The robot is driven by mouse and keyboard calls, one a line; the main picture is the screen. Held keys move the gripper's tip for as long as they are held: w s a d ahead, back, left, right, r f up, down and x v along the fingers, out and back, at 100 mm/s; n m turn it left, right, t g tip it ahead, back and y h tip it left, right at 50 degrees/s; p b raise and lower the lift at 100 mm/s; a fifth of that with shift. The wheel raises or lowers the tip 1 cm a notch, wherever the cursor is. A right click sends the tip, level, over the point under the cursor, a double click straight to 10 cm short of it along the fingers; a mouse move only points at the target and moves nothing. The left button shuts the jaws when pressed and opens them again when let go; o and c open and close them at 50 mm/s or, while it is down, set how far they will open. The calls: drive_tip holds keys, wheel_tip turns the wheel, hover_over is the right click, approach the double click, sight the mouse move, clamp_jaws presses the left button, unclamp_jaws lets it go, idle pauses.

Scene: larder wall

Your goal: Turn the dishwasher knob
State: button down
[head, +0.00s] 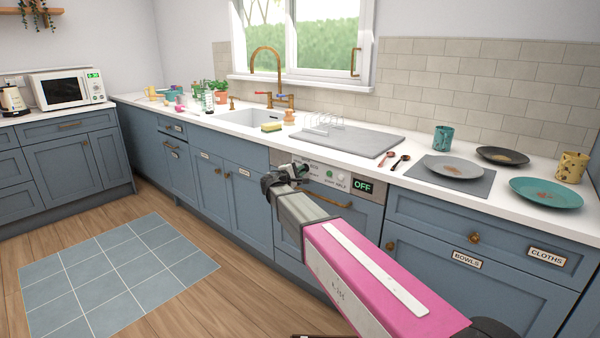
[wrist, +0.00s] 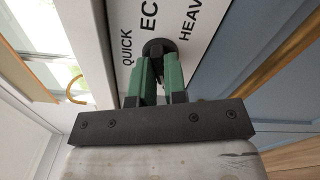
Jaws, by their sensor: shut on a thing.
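The dishwasher (head: 360,228) is under the counter, blue-fronted, with a pale control panel (wrist: 200,20) and a brass handle (head: 327,198). Its small display (head: 362,187) reads OFF. In the wrist view the round black knob (wrist: 158,46) sits on the panel, with the words QUICK, ECO and HEAVY around it. My gripper (wrist: 158,62) has its green fingers shut on the knob, one on each side, partly covering it. In the head view my gripper (head: 299,170) is at the left part of the panel and hides the knob.
The counter above holds a grey draining board (head: 345,140), a sink (head: 232,119), a grey plate (head: 453,167) and a teal plate (head: 545,192). Drawers labelled BOWLS (head: 467,259) and CLOTHS (head: 546,258) are at right. The floor around the tiled mat (head: 120,272) is clear.

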drive_tip(key=m, duration=0.5)
drive_tip(key=shift+f, duration=0.1)
drive_tip(key=shift+m, duration=2.4)
drive_tip(key=c, duration=1.2)
unclamp_jaws()
drive_tip(key=shift+o, duration=0.2)
drive_tip(key=v, duration=1)
drive_tip(key=shift+s+a, duration=0.25)
drive_tip(key=shift+s, duration=0.1)
